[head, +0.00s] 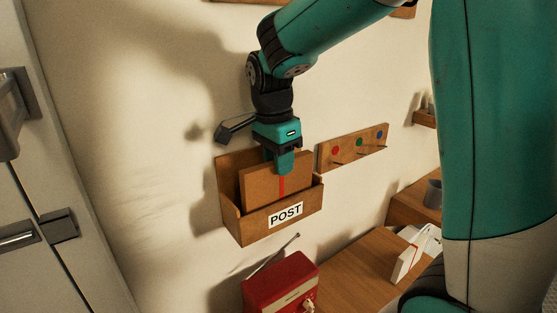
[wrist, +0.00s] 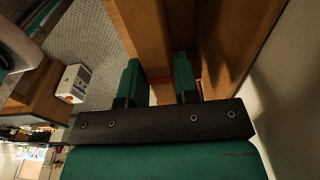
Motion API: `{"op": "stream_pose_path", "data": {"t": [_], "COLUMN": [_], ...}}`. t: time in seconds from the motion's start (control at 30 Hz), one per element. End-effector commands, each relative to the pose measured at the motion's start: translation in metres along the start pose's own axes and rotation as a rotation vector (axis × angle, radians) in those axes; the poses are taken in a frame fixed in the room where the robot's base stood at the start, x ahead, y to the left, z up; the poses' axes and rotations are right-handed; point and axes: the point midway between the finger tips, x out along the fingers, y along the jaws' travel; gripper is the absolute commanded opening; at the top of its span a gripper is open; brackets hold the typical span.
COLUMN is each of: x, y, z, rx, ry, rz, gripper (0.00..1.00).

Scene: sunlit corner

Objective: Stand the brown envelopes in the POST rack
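The wooden POST rack (head: 248,226) hangs on the wall, its white label on the front. A brown envelope (head: 262,188) with a red band stands in it, its upper part above the front wall. My gripper (head: 283,163) points down over the envelope's top edge, one finger in front of it. In the wrist view, my two fingers (wrist: 158,82) stand apart with the brown envelope (wrist: 147,35) filling the gap between them. The envelope's lower part is hidden inside the rack.
A hook board (head: 352,149) with coloured dots is on the wall to the right. A grey door (head: 60,170) stands at left.

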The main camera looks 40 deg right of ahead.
Motion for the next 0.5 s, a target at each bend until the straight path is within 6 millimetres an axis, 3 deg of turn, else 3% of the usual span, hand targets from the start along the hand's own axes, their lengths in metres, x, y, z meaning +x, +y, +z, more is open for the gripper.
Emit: {"op": "stream_pose_path", "data": {"t": [0.03, 0.07, 0.33, 0.5], "x": [0.0, 0.0, -0.001, -0.02], "y": [0.0, 0.0, 0.0, 0.0], "z": [0.0, 0.0, 0.0, -0.002], "rx": [0.0, 0.0, 0.0, 0.0], "ry": [0.0, 0.0, 0.0, 0.0], "rz": [0.0, 0.0, 0.0, -0.001], "gripper": [0.41, 0.48, 0.48, 0.48]}}
